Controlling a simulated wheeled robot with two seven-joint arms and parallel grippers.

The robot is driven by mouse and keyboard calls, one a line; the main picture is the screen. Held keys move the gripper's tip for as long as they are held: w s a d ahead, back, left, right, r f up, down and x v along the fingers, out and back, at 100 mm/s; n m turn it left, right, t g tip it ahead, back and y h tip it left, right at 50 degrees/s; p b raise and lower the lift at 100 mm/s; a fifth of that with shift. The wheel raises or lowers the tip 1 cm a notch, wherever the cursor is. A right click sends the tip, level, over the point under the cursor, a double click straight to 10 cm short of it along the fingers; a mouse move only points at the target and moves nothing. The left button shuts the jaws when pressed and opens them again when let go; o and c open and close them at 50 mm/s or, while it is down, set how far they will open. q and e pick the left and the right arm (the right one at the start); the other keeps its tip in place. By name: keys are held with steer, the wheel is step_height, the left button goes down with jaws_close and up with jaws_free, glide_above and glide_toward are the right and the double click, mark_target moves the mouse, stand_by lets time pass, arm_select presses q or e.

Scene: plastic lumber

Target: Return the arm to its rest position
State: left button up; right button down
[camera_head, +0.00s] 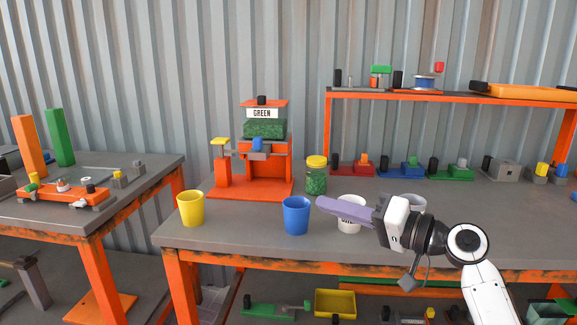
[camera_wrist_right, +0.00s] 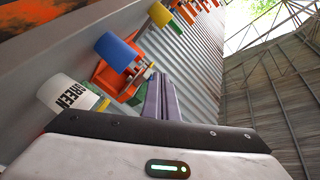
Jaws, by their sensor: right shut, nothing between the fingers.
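My right arm comes in from the lower right of the head view. Its gripper (camera_head: 322,203) has purple fingers that point left above the grey table (camera_head: 250,245). The fingers are shut and empty, between the blue cup (camera_head: 296,216) and the white cup (camera_head: 350,226), and they partly hide the white cup. In the right wrist view the shut fingers (camera_wrist_right: 160,82) show in the middle, with the blue cup (camera_wrist_right: 115,50) and the white cup (camera_wrist_right: 68,95) to their left. My left gripper is not in view.
A yellow cup (camera_head: 190,208) stands at the table's left. An orange machine labelled GREEN (camera_head: 262,113) and a green jar (camera_head: 316,180) with a yellow lid stand behind the cups. An orange shelf (camera_head: 440,96) is at the back right. A second table (camera_head: 130,200) is at left.

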steer(key=s+d+f+h+p, duration=0.15)
steer(key=s+f, duration=0.25)
steer(key=f, duration=0.5)
steer(key=s+d+f+m+h+p, duration=0.1)
steer(key=s+f+h, duration=0.25)
steer(key=f, duration=0.55)
steer(key=s+d+f+h+p, duration=0.15)
steer(key=s+f, duration=0.35)
steer(key=f, duration=0.5)
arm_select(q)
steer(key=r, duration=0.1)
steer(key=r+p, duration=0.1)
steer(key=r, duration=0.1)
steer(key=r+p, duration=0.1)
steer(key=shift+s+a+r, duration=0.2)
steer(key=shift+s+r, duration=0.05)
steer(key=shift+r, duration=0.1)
arm_select(e)
steer(key=s+d+f+n+g+h, duration=0.1)
steer(key=s+f, duration=0.3)
steer(key=s, duration=0.7)
steer(key=s+d+f+n+g+h, duration=0.1)
steer(key=s+f+h, duration=0.3)
steer(key=s, duration=0.7)
steer(key=shift+s+d+f+n, duration=0.25)
steer(key=shift+d+f+n, duration=0.25)
steer(key=shift+f+n, duration=0.15)
